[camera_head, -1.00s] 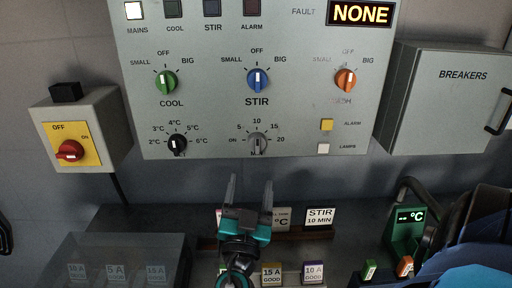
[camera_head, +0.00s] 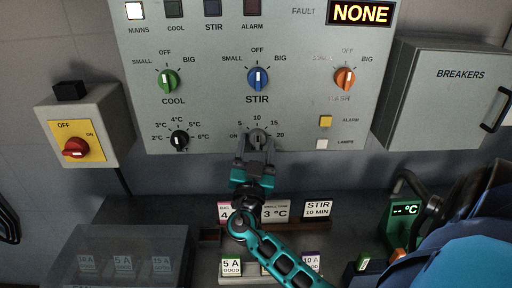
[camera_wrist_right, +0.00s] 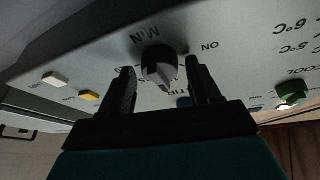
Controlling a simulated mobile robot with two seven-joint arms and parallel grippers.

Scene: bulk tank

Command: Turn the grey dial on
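The grey dial (camera_head: 258,136) sits at the bottom of the control panel, under STIR, with marks ON, 5, 10, 15 and 20 around it. My right gripper (camera_head: 256,146) is just below and in front of it, hiding its lower part. In the right wrist view the grey dial (camera_wrist_right: 158,65) stands between the two fingers of my right gripper (camera_wrist_right: 163,88). The fingers are open, with a gap visible on each side of the dial. The dial's setting is hard to read. My left gripper is not in view.
The blue STIR knob (camera_head: 258,79) is above, and the black temperature dial (camera_head: 180,140) is to the left. A red switch (camera_head: 76,148) on a box is farther left. The breakers box (camera_head: 448,98) is at right. Cards and labelled blocks stand on the shelf below.

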